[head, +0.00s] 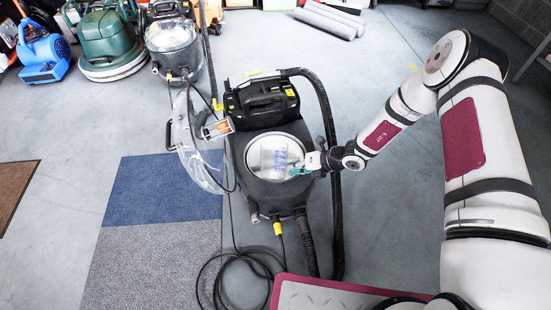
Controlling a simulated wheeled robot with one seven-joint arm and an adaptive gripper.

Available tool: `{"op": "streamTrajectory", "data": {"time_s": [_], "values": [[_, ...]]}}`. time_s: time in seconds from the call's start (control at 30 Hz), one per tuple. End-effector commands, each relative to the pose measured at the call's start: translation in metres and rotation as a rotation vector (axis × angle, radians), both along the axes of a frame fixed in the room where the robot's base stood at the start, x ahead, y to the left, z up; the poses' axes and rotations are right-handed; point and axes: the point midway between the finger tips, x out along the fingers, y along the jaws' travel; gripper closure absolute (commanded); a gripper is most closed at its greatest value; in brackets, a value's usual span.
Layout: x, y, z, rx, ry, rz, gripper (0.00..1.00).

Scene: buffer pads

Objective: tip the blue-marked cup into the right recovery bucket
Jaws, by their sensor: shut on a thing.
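My gripper (302,168) reaches in from the right and is shut on a pale, see-through cup with blue marking (272,158). The cup is over or inside the round opening of the dark recovery bucket (262,196) in the middle of the view. The cup looks tilted, but its exact angle and its contents are too small to tell. A second dark bucket machine (172,40) stands farther back at the left.
A clear open lid (190,150) stands at the near bucket's left. Black hoses (332,120) and a cable (240,262) run around it. Blue (165,190) and grey (150,265) mats lie at left. Floor between the bucket and my arm is mostly clear.

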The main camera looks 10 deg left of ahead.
Motion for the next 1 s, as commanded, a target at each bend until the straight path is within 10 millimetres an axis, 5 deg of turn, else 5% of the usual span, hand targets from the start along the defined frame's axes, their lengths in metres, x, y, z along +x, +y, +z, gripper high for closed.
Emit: {"op": "streamTrajectory", "data": {"time_s": [1.0], "values": [[0.012, 0.003, 0.002, 0.055, -0.480, -0.012, 1.00]]}}
